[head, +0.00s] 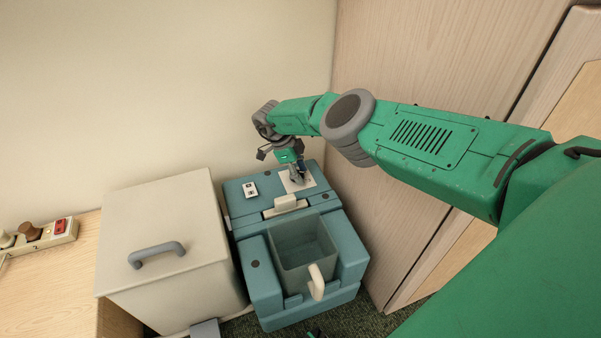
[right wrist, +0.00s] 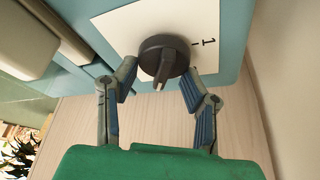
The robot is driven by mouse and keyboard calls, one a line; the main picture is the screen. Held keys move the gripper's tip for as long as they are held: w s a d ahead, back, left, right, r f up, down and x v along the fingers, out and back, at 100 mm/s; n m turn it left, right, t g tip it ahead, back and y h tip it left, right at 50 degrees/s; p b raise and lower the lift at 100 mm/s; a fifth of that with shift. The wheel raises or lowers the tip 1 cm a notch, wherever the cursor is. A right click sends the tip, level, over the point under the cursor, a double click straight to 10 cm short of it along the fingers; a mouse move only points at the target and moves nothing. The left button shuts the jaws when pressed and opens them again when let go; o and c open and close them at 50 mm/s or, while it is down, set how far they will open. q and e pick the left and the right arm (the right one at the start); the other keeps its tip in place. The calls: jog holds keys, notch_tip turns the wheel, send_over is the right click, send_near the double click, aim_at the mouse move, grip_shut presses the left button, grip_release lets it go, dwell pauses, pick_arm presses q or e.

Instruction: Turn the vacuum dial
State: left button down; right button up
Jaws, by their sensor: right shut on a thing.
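The vacuum (head: 262,287) is a teal box-shaped machine on the floor, with an open grey bin and a cream handle at its front. Its dark round dial (right wrist: 163,58) sits on a white plate with a mark and a "1", clear in the right wrist view. In the head view the dial is mostly hidden by my gripper, above the white plate (head: 310,181).
A cream box with a grey handle (head: 165,235) stands close on the vacuum's left. A wooden counter (head: 40,285) with a small control strip (head: 38,236) is at far left. A wood-panelled wall (head: 400,225) is close on the right; a plain wall is behind.

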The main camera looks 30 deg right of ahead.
jog(key=shift+w+a, duration=0.2)
jog(key=shift+a, duration=0.1)
jog(key=shift+c, duration=0.2)
jog(key=o, duration=1.2)
jog(key=shift+w+f, duration=0.1)
jog(key=shift+c, duration=0.2)
jog(key=shift+d, duration=0.1)
jog(key=v, duration=1.2)
